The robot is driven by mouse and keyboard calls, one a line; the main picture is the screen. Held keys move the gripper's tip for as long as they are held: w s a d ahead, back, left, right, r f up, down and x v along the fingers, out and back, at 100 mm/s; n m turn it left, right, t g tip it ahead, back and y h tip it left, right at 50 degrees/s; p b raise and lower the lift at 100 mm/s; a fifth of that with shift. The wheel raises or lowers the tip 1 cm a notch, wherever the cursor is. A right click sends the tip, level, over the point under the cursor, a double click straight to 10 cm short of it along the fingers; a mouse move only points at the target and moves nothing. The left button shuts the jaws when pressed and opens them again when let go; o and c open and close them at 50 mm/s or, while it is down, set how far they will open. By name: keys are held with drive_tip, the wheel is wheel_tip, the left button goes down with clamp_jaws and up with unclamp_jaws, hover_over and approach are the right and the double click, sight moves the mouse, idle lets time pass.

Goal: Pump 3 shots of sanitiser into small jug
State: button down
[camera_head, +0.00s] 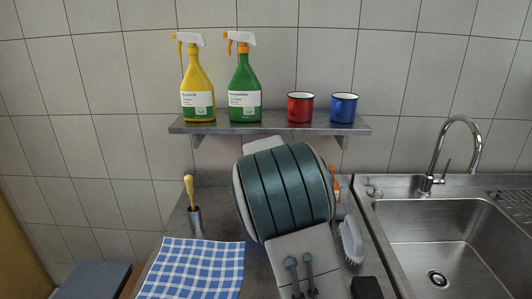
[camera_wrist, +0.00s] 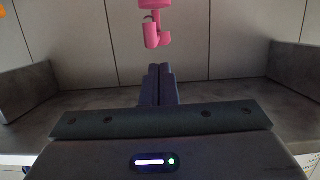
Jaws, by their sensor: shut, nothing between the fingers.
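In the wrist view a pink pump head with a spout (camera_wrist: 157,28) shows at the top middle, its lower part cut off by the frame edge. I take it for the sanitiser pump. My gripper (camera_wrist: 159,70) is shut and empty, with its fingertips pointing at the pump head just short of its image. I cannot tell whether they touch. In the head view my own arm covers the middle of the counter and hides the gripper and the pump. No small jug can be made out in either view.
A wall shelf (camera_head: 270,125) holds a yellow spray bottle (camera_head: 198,85), a green spray bottle (camera_head: 244,85), a red mug (camera_head: 300,106) and a blue mug (camera_head: 343,107). A sink (camera_head: 450,240) is right.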

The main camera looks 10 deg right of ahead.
drive_tip(key=shift+p+x, duration=0.3)
drive_tip(key=shift+x, duration=1.7)
drive_tip(key=shift+f, duration=0.15)
